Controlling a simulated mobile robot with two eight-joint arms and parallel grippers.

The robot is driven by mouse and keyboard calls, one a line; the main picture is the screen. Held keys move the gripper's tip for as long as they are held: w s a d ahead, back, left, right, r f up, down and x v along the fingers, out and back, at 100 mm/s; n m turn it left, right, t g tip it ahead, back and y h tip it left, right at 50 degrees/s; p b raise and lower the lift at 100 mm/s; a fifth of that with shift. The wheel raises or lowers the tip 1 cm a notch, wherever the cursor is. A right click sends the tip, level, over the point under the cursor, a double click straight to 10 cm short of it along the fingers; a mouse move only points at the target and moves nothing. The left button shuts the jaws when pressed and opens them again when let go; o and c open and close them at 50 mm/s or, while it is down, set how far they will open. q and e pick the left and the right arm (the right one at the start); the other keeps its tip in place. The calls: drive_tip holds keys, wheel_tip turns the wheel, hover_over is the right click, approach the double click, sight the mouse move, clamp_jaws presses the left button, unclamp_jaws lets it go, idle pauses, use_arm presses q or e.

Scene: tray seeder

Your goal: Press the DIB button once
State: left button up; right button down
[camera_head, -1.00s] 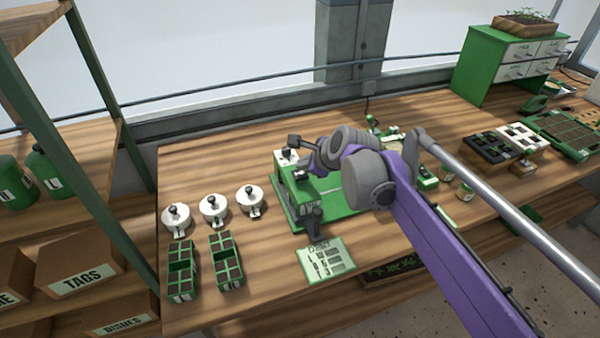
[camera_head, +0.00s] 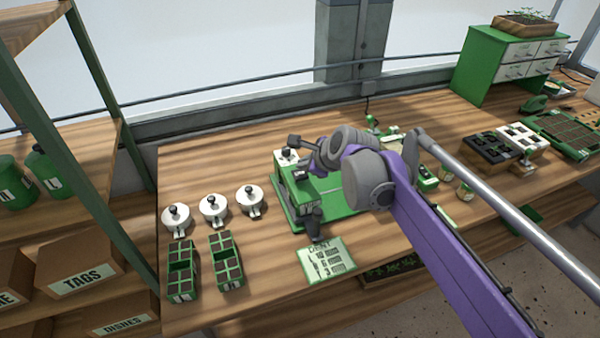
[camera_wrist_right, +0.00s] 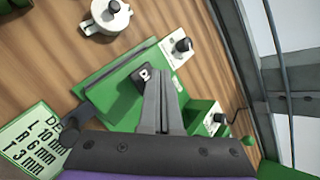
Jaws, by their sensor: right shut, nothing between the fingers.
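The green seeder machine (camera_head: 283,212) stands on the bench, partly hidden by my right arm in the head view. A small black button (camera_wrist_right: 141,76) with a white letter, which looks like a D, sits on its green top in the right wrist view. It also shows as a dark patch in the head view (camera_head: 300,174). My right gripper (camera_wrist_right: 157,74) is shut and empty. Its fingertips are close beside the button; I cannot tell whether they touch it. My left gripper is not in view.
A white plate with a dark knob (camera_wrist_right: 180,46) is near the button. A printed card (camera_head: 326,259) lies in front of the machine. Several white lidded pots (camera_head: 213,209) and green cell trays (camera_head: 226,262) stand to its left. A shelf post (camera_head: 100,185) rises further left.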

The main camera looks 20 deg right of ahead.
sight(304, 175)
drive_tip(key=shift+f, duration=0.4)
drive_tip(key=shift+f+b, duration=0.6)
drive_tip(key=shift+f, duration=0.2)
idle(0.7)
idle(0.4)
drive_tip(key=shift+r+p, duration=0.95)
drive_tip(key=shift+r, duration=0.3)
wheel_tip(304, 175, up, 5)
drive_tip(key=p, duration=0.3)
idle(0.3)
